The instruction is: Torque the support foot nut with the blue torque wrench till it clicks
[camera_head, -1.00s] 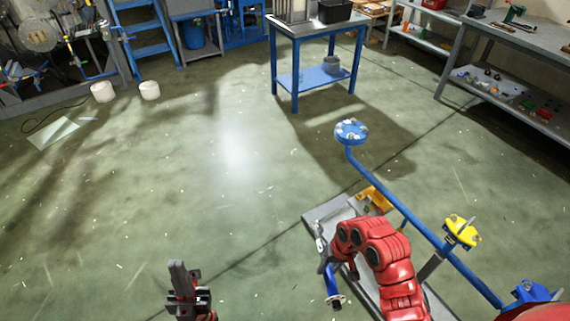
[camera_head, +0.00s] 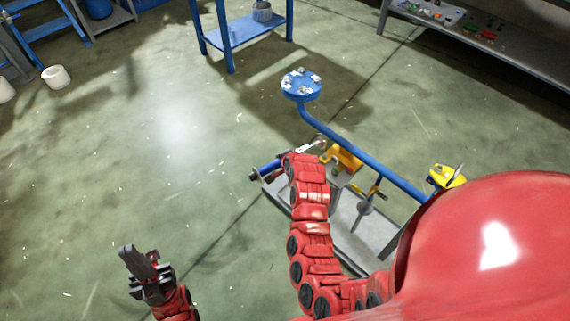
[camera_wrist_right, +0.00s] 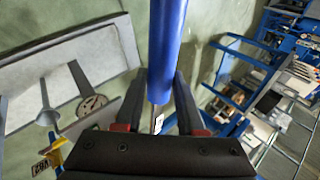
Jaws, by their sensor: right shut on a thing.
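The blue torque wrench (camera_head: 266,170) shows in the head view as a blue handle with a bright metal end reaching right toward the yellow bracket. My right gripper (camera_head: 288,163) is shut on it; in the right wrist view the blue handle (camera_wrist_right: 168,45) stands between the two dark fingers. A grey post with a flared foot (camera_head: 364,207) stands in the grey base frame (camera_head: 340,235); the flared foot also shows in the right wrist view (camera_wrist_right: 47,117). I cannot make out the nut. My left gripper (camera_head: 138,262) hangs over bare floor, apart from everything; its finger gap is unclear.
A blue pipe (camera_head: 360,157) with a round bolted flange (camera_head: 301,84) runs above the base frame. A yellow bracket (camera_head: 345,158) and a yellow valve part (camera_head: 446,176) sit close by. A blue table (camera_head: 250,30) stands behind.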

